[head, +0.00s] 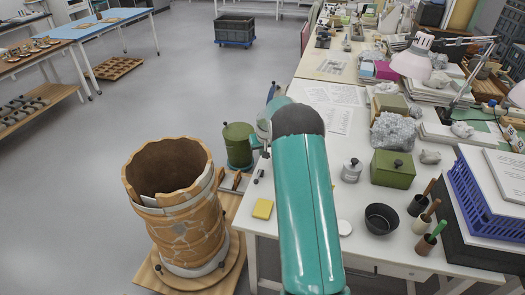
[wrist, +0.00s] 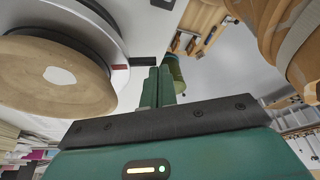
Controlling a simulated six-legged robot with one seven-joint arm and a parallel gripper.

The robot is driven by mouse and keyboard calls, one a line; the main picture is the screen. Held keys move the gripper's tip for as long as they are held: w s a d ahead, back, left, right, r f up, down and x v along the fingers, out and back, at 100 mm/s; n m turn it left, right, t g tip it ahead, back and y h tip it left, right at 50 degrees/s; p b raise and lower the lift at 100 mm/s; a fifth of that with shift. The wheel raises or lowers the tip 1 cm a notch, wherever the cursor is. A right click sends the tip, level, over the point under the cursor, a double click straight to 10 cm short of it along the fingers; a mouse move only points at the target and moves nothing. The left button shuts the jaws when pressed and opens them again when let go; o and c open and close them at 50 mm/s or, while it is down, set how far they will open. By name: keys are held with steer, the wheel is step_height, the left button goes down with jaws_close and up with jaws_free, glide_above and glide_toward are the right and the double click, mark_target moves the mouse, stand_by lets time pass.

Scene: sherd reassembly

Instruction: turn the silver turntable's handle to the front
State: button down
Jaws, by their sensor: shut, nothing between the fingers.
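In the wrist view, the silver turntable (wrist: 112,42) fills the upper left, with a round tan-brown piece (wrist: 45,85) with a pale patch in front of it. A short black bar, apparently its handle (wrist: 143,61), sticks out from the turntable's edge toward my fingers. A small dark red mark (wrist: 120,67) shows beside it. My gripper (wrist: 158,72) is shut and empty, its fingertips close to the bar's end; I cannot tell whether they touch. In the head view my teal arm hides the turntable, and I cannot make out the fingertips there.
A large mended brown jar (head: 180,225) stands on a wooden board (head: 160,277) left of the white table (head: 350,228). A green canister (head: 238,145) is behind it. A yellow block (head: 263,208), black bowl (head: 381,218) and green box (head: 392,168) are on the table.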

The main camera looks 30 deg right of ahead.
steer(key=shift+s+a+n, duration=0.15)
steer(key=shift+s+n, duration=0.15)
steer(key=shift+s+a+n+y, duration=0.3)
steer(key=shift+s+n, duration=0.35)
steer(key=shift+n, duration=0.1)
steer(key=shift+s+a+n+y, duration=0.3)
steer(key=shift+s+n, duration=0.3)
steer(key=shift+n, duration=0.15)
steer(key=shift+s+a+n+y, duration=0.2)
steer(key=shift+s+n+y, duration=0.5)
steer(key=shift+s+n, duration=1.1)
steer(key=shift+s+d+n+y, duration=0.15)
steer(key=shift+s+n+y, duration=0.15)
steer(key=shift+s+n, duration=0.85)
steer(key=shift+s+d+n+g+y, duration=0.25)
steer(key=shift+s+n, duration=0.3)
steer(key=shift+n, duration=0.2)
steer(key=shift+s+d+n+g+y, duration=0.15)
steer(key=shift+s+d+n+g, duration=0.1)
steer(key=shift+s+n, duration=0.4)
steer(key=shift+s+d+n, duration=0.25)
steer(key=shift+s+d, duration=0.05)
steer(key=shift+s, duration=0.25)
